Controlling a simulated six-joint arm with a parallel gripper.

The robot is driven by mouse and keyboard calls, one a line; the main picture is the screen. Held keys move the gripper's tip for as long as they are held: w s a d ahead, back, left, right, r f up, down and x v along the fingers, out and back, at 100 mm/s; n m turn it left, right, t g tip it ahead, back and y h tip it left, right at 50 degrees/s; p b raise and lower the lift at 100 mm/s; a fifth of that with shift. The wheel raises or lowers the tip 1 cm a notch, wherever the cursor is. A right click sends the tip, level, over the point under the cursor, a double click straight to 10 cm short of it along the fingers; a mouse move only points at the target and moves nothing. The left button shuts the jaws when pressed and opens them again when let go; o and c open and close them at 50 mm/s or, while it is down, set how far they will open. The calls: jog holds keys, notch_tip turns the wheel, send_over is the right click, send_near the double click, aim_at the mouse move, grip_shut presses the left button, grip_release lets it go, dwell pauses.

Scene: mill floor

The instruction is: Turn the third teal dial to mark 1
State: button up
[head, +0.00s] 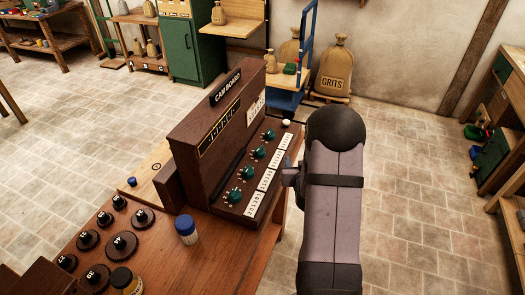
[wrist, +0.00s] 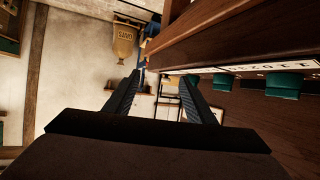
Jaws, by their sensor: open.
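The dark wooden cam board (head: 205,130) stands on a brown bench. Several teal dials run in a slanted row along its front ledge: the nearest (head: 232,196), then one (head: 246,172), another (head: 258,153), and the farthest (head: 270,135). White number strips lie beside them. I cannot read which marks the dials point to. My gripper (wrist: 162,76) is open and empty in the wrist view, with teal dials (wrist: 285,86) off to its right, apart from the fingers. In the head view my arm largely hides the gripper, right of the ledge.
A white knob (head: 286,123) sits at the ledge's far end. A blue-capped jar (head: 187,230) and several dark round weights (head: 122,243) stand on the bench (head: 225,245) at the near left. Sacks (head: 334,68) stand behind. The floor to the right is clear.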

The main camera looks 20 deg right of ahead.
jog(key=d+n, duration=0.1)
jog(key=d, duration=0.1)
jog(key=n+t+y, duration=0.1)
jog(key=n+y, duration=0.5)
jog(key=y, duration=0.1)
send_near(261, 152)
jog(key=shift+w+f, duration=0.45)
jog(key=shift+w, duration=0.1)
jog(key=shift+t, duration=0.3)
jog(key=shift+p+x, duration=1.3)
jog(key=shift+x, duration=2.35)
jog(key=shift+a, duration=0.15)
jog(key=shift+c, duration=0.6)
jog(key=c, duration=0.9)
